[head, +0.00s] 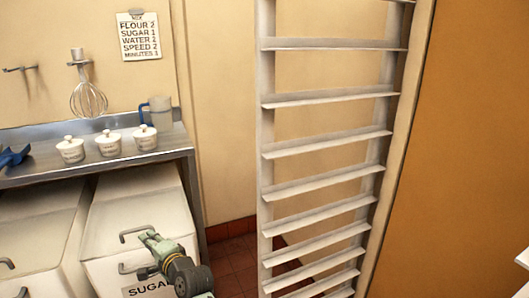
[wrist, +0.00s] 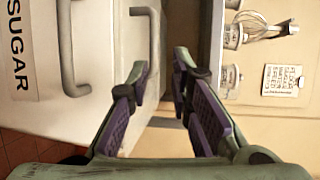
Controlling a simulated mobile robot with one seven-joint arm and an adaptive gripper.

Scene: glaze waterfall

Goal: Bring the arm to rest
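My gripper (head: 148,238) is at the bottom of the head view, in front of the white sugar bin and close to its upper handle. In the wrist view my gripper (wrist: 160,68) has its two purple-padded fingers apart, with nothing between them. My arm runs down out of the bottom of the head view. I cannot tell whether the fingers touch the bin or its handle.
The sugar bin (head: 135,205) stands under a metal counter (head: 100,168) holding several white lidded pots and a clear jug (head: 160,112). A whisk (head: 88,98) hangs on the wall. A tall rack (head: 330,150) with empty shelves stands to the right.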

